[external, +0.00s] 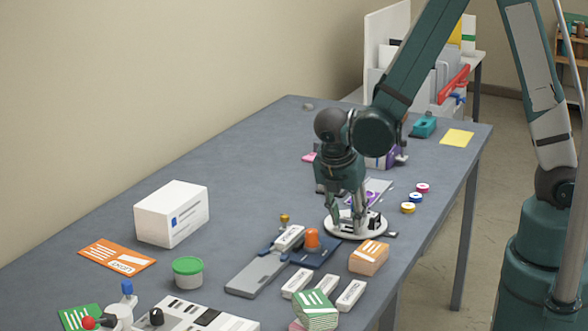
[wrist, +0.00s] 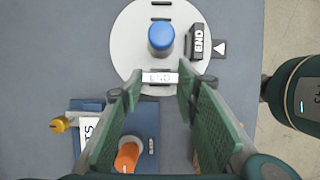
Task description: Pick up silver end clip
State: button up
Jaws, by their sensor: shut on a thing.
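The silver end clip (wrist: 160,77), a small pale block marked END, sits between my fingertips in the wrist view. My gripper (wrist: 158,83) is shut on it, with the fingers on its left and right ends. The clip lies over the near edge of a round white plate (wrist: 133,52); I cannot tell whether it is touching the plate. In the external view my gripper (external: 347,214) points down at the white plate (external: 338,232), and the clip is not clear there. A black clip marked END (wrist: 197,42) stands on the plate's right side.
A blue knob (wrist: 161,38) stands on the plate just beyond the clip. An orange knob (external: 312,239) on a dark blue base is close by. An orange-and-white box (external: 368,258) and several white blocks lie nearer the front.

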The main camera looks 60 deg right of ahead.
notch_tip(320, 180, up, 10)
jog(key=p, duration=0.1)
jog(key=shift+f, duration=0.15)
dwell(0.5)
